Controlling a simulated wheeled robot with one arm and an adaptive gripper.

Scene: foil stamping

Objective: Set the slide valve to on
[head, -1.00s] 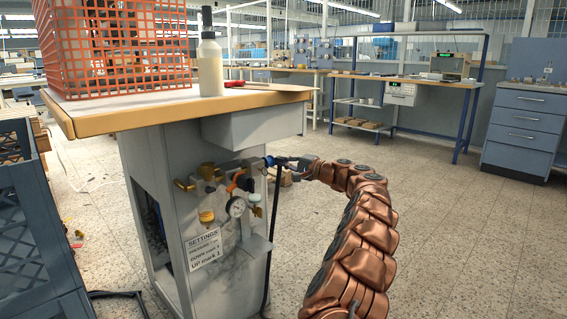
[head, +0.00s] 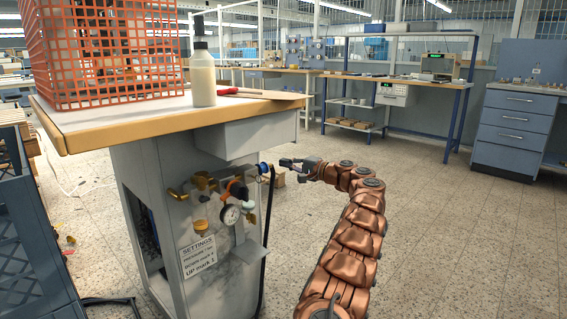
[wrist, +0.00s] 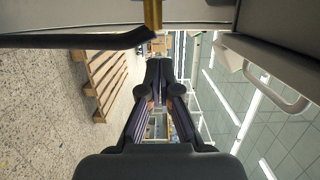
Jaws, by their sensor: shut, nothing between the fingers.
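The air fittings are on the side of the grey cabinet (head: 150,200) under the bench top. They include a round gauge (head: 230,215), brass parts (head: 205,182) and an orange part (head: 238,190). A small blue sleeve-like part (head: 263,169), probably the slide valve, sticks out at their right end; I cannot read its setting. My gripper (head: 284,162) is shut and empty just right of the blue part, with a small gap apparent. In the wrist view its fingers (wrist: 159,68) are together, and a brass piece (wrist: 152,14) shows beyond them at the top edge.
A dark hose (head: 267,240) hangs down by the cabinet's right edge, below the blue part. A settings label (head: 198,255) is on the cabinet front. The bench top carries an orange crate (head: 110,50) and a bottle (head: 202,75). Open floor lies to the right.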

